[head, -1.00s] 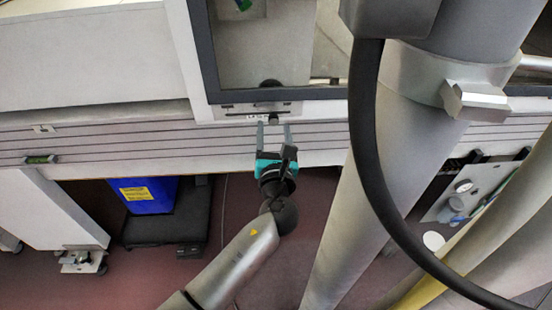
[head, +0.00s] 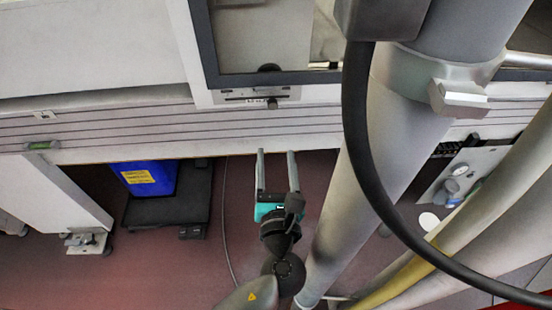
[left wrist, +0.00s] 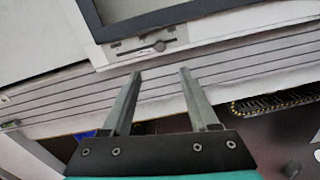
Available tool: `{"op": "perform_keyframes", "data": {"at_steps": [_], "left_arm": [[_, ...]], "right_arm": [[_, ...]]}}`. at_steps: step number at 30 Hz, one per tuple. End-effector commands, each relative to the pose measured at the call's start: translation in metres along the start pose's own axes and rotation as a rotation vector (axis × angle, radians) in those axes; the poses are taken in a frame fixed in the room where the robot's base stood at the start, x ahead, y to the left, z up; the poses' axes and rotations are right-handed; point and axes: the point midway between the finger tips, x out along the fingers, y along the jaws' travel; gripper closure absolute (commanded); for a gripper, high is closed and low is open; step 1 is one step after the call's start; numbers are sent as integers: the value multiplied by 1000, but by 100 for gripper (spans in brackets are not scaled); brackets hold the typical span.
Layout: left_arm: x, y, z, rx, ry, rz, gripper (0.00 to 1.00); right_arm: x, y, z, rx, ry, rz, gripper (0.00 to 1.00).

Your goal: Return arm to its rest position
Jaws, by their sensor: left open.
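My left gripper (head: 276,168) is open and empty, with its two grey fingers parallel and apart. In the head view it stands over the floor just in front of the machine's striped side rail (head: 200,130). In the left wrist view the same open fingers (left wrist: 160,85) point toward the rail and the latch plate below the dark-framed window. Nothing lies between the fingers. My right gripper does not show in either view.
A dark-framed window (head: 213,70) with a latch plate (head: 252,96) is above the rail. A blue bin (head: 150,185) stands on a black platform (head: 180,212) below. A panel with gauges (head: 458,180) is at right. Reddish floor (head: 150,280) lies open at lower left.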

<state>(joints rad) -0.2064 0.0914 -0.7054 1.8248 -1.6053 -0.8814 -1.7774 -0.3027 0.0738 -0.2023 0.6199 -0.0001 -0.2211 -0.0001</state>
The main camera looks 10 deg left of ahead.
Motion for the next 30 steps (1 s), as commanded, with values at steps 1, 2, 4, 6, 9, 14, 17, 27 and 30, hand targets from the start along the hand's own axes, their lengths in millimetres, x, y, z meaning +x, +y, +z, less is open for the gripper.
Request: {"op": "perform_keyframes", "data": {"at_steps": [1, 2, 4, 6, 9, 14, 17, 27, 30], "left_arm": [[0, 0, 0, 0, 0, 0, 40], [0, 0, 0, 0, 0, 0, 40], [0, 0, 0, 0, 0, 0, 40], [0, 0, 0, 0, 0, 0, 40], [0, 0, -1, -1, 2, -1, 40], [2, -3, -36, -75, 90, -21, 40], [-2, -3, -94, -213, 241, -32, 40], [-98, 35, -330, -1030, 878, 365, 40], [-146, 55, -382, -1306, 984, 633, 40]], "right_arm": [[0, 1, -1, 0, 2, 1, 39], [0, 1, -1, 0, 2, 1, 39], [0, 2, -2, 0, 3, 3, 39], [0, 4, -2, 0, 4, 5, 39], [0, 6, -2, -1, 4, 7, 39], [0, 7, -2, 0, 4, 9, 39], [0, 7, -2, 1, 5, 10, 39], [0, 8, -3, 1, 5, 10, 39], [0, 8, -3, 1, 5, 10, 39]]}}
